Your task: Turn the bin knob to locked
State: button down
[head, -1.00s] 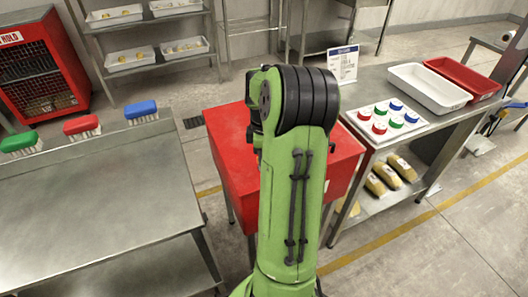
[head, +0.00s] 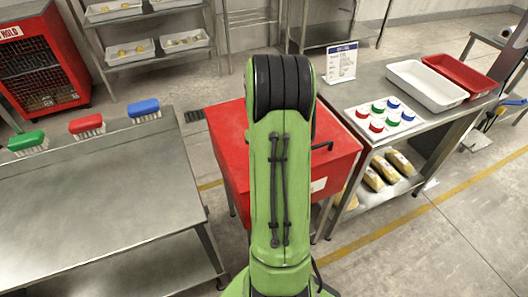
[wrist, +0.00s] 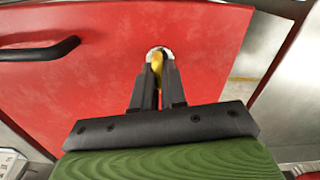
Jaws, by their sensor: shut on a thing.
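The red bin (head: 228,150) stands in the middle of the head view, partly hidden behind my green arm. In the wrist view its red face (wrist: 110,80) fills most of the picture, with a black handle (wrist: 40,50) at the left. The yellow knob (wrist: 157,62) sits on a pale round plate on that face. My gripper (wrist: 158,75) is shut on the knob, its two dark fingers on either side of it. The fingers hide much of the knob, and I cannot read any lock marking. In the head view my gripper is hidden behind the arm.
A steel table (head: 100,200) with several brushes is at the left. At the right, a steel bench (head: 420,125) holds a white tray (head: 425,88), a red tray (head: 460,75) and coloured caps. A red cage cabinet (head: 45,65) stands back left.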

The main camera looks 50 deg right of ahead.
jog(key=shift+s+a+f+m, duration=0.1)
jog(key=shift+m, duration=0.45)
jog(key=shift+a+f+m, duration=0.1)
jog(key=shift+m, duration=0.45)
jog(key=c, duration=1.2)
grip_release()
jog(key=shift+d, duration=0.1)
jog(key=shift+d+r, duration=0.1)
notch_tip(320, 180, up, 16)
jog(key=p, duration=0.5)
